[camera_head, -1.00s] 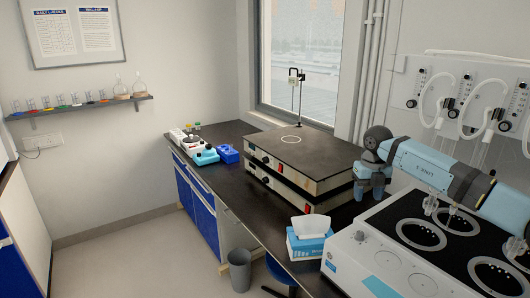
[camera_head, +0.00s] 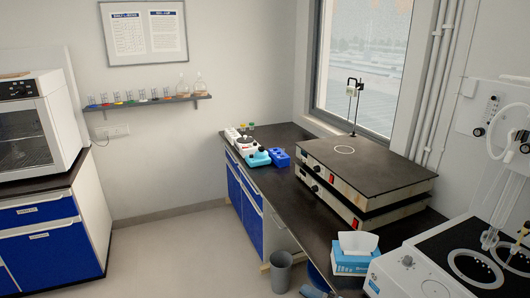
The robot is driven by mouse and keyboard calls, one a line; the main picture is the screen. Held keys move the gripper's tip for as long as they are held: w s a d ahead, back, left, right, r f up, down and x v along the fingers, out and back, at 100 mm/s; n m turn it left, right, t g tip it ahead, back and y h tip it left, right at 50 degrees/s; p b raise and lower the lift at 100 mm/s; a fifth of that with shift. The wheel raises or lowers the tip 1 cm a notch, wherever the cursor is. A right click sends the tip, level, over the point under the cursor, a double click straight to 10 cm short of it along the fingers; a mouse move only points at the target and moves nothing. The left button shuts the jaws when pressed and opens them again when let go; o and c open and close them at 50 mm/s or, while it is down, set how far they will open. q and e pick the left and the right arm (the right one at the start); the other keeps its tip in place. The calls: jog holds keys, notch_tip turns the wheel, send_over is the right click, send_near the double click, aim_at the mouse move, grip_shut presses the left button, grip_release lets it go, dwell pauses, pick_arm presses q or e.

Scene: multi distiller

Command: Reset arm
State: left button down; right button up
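Neither of my grippers can be made out in the head view. A small grey-blue shape (camera_head: 314,292) is cut off by the bottom edge, and I cannot tell whether it is part of my arm. The multi distiller (camera_head: 440,270) with its round heating wells stands at the lower right, partly out of frame. No arm shows over it.
A tissue box (camera_head: 352,262) and a stacked hot plate (camera_head: 365,170) stand on the dark bench (camera_head: 290,205). A blue rack (camera_head: 279,157) sits farther back. A grey bin (camera_head: 281,271) is on the floor. An oven (camera_head: 35,125) stands at left. The floor between is clear.

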jog(key=s+d+f+m+h+p, duration=0.1)
jog(key=s+d+f+m+h, duration=0.4)
jog(key=s+m, duration=0.5)
jog(key=s+d+f+m+h+p, duration=0.2)
jog(key=s+d+f+m+h, duration=0.3)
jog(key=s+f+m+h, duration=0.4)
jog(key=shift+s+d+f+m+t, duration=0.15)
jog(key=shift+s+d+m+t, duration=0.2)
jog(key=shift+s+m, duration=0.6)
